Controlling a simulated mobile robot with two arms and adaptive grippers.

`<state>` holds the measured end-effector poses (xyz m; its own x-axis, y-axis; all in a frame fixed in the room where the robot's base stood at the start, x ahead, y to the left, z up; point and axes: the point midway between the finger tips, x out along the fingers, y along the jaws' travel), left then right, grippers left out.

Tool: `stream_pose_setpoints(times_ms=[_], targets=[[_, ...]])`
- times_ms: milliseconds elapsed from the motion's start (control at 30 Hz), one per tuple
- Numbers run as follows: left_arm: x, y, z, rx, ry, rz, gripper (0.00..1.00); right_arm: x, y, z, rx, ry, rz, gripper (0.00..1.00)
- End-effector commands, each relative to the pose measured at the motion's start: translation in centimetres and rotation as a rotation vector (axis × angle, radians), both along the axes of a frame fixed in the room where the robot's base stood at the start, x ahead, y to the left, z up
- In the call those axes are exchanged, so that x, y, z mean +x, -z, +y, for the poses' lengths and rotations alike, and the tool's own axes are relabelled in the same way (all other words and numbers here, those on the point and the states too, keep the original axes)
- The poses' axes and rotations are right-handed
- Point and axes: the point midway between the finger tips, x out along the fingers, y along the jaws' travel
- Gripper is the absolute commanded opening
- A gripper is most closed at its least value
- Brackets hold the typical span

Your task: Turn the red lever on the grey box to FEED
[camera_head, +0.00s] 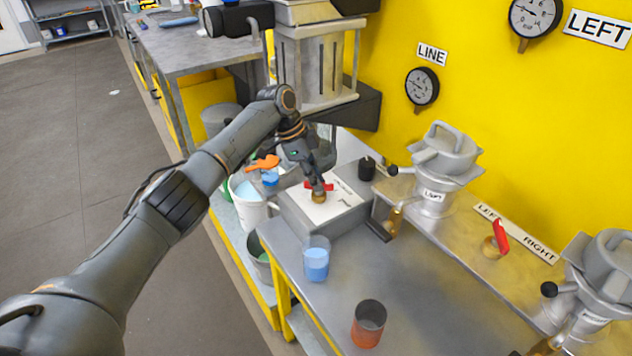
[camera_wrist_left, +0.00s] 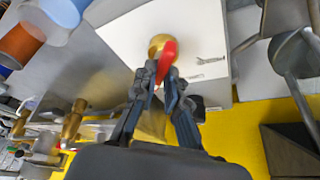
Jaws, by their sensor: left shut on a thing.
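The grey box (camera_head: 345,222) with a white top plate stands on the bench in the middle of the head view. Its red lever (camera_head: 328,187) sits on a round brass hub (camera_head: 319,196). My left gripper (camera_head: 316,184) reaches down onto the lever from above. In the left wrist view, the red lever (camera_wrist_left: 168,58) stands between my two fingertips (camera_wrist_left: 165,80), which are shut on it, with the brass hub (camera_wrist_left: 158,44) just beyond. Dark print marks the white plate (camera_wrist_left: 195,30), but I cannot read it. My right gripper is not in view.
A clear cup of blue liquid (camera_head: 316,260) and an orange-filled cup (camera_head: 368,324) stand in front of the box. A black knob (camera_head: 367,168) and the LEFT drum (camera_head: 436,190) are to its right. Another red lever (camera_head: 501,236) is farther right. Buckets (camera_head: 250,208) stand at left.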

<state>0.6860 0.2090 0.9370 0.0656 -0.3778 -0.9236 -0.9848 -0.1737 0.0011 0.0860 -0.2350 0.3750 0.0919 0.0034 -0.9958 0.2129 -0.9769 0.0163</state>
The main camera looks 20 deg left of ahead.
Motion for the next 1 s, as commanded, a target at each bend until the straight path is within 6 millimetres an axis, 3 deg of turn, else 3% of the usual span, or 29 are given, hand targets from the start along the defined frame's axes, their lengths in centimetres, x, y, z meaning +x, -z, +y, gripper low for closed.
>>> stream_pose_setpoints(times_ms=[667,700,800,1000], targets=[[0.03,-0.02,-0.07,0.0,0.07,-0.001,0.0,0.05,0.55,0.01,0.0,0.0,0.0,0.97],[0.03,-0.02,-0.07,0.0,0.07,-0.001,0.18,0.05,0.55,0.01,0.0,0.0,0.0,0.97],[0.03,-0.01,-0.07,0.0,0.069,-0.001,0.35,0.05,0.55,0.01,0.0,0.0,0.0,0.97],[0.04,-0.01,-0.03,0.001,0.068,-0.001,0.35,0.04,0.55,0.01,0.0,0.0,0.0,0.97]])
